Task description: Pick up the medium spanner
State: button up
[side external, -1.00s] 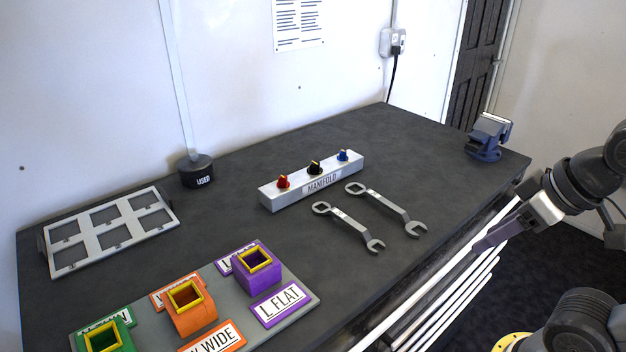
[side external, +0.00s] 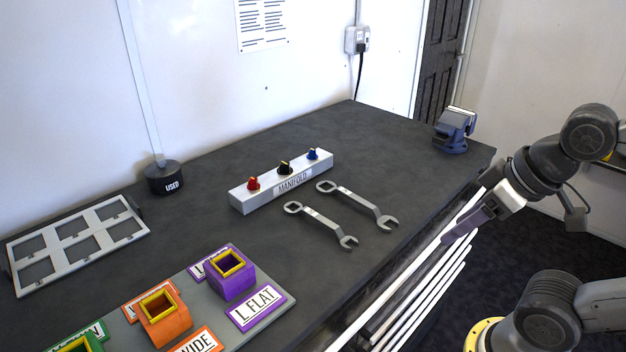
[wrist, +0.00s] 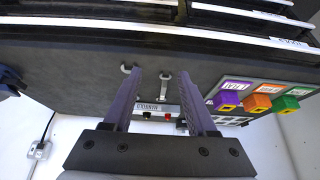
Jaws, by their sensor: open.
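Two grey spanners lie flat, apart, on the dark bench in front of the manifold. The shorter spanner (side external: 322,226) is nearer the coloured blocks; the longer spanner (side external: 358,206) is to its right. I cannot tell by label which is the medium one. My gripper (side external: 447,238) is off the bench's front edge, to the right of both spanners and touching neither. In the wrist view my gripper (wrist: 162,76) is open and empty. The shorter spanner (wrist: 165,88) shows between the fingers; the longer spanner (wrist: 125,70) is mostly hidden behind the left finger.
The manifold (side external: 285,187) with its knobs stands behind the spanners. A blue vise (side external: 453,132) is at the far right corner. Labelled coloured blocks such as the purple one (side external: 230,278) sit at the front left. White rails (side external: 425,297) run below the bench edge.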

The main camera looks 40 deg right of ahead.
jog(key=w+r+n, duration=0.1)
jog(key=w+r, duration=0.4)
jog(key=w, duration=0.2)
jog(key=m+g, duration=0.1)
send_over(355, 196)
jog(key=s, duration=0.3)
jog(key=f, duration=1.2)
jog(key=shift+s, duration=0.2)
jog(key=shift+w+x, duration=0.15)
jog(key=shift+x, duration=1.3)
jog(key=shift+w+x, duration=0.1)
jog(key=shift+x, duration=1.35)
jog(key=shift+a+r, duration=0.1)
jog(key=shift+r, duration=0.05)
jog(key=shift+c, duration=0.3)
